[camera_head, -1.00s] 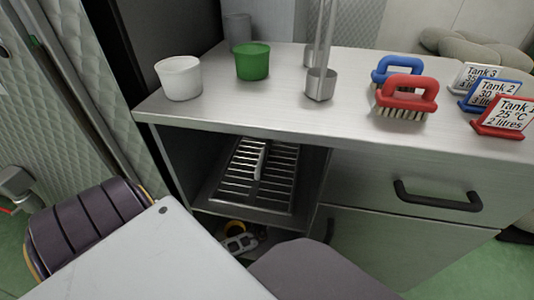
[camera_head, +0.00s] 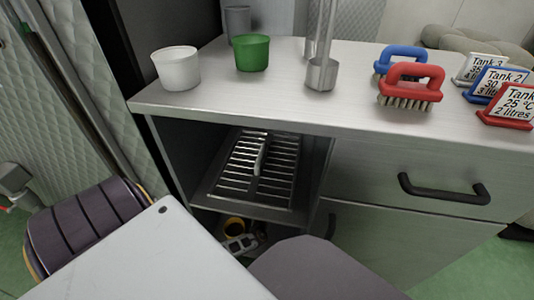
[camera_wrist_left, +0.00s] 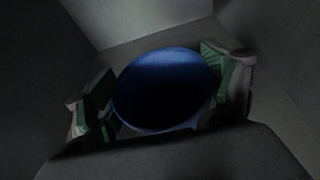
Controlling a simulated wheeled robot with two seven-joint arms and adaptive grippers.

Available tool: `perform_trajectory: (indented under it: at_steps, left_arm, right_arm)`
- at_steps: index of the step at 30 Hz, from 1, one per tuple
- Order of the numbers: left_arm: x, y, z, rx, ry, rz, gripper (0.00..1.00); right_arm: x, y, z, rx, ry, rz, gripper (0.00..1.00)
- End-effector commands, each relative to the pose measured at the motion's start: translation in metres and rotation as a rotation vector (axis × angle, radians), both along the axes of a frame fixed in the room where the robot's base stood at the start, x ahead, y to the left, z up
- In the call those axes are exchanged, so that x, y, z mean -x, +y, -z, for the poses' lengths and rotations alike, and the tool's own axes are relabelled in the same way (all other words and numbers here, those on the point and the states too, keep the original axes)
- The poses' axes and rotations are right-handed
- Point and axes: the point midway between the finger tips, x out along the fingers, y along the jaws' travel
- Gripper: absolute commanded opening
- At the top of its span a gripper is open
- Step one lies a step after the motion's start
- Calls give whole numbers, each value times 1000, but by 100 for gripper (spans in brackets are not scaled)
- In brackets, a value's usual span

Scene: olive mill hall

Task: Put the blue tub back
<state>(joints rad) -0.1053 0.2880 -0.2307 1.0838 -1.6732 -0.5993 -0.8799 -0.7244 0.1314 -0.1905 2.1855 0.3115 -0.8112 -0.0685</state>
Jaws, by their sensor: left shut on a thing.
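The blue tub (camera_wrist_left: 165,90) shows in the left wrist view as a dark blue round shape. My left gripper (camera_wrist_left: 168,95) is shut on it, with a green-padded finger at each side. Dark grey walls surround them there; which compartment this is cannot be told. In the head view neither the blue tub nor either gripper can be seen. A white tub (camera_head: 177,69) and a green tub (camera_head: 251,54) stand upright on the steel counter (camera_head: 300,108).
Under the counter is an open bay with a slatted rack (camera_head: 258,165). A drawer with a black handle (camera_head: 444,190) is to its right. A red brush (camera_head: 412,86), a blue brush (camera_head: 401,56), metal ladles (camera_head: 321,73) and several tank signs (camera_head: 495,84) stand on the counter.

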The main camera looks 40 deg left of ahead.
Motion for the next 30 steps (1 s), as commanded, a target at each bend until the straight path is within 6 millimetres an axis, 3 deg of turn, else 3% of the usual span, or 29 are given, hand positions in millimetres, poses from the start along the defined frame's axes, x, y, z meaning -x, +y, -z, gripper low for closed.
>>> perform_trajectory:
  at_steps: [13,30]
  left_arm:
    - [0,-1,31,0,0,1,50]
    - [0,0,37,0,1,0,50]
  right_arm:
    - [-2,4,19,-27,-18,-4,40]
    - [-5,4,19,-31,-30,-8,40]
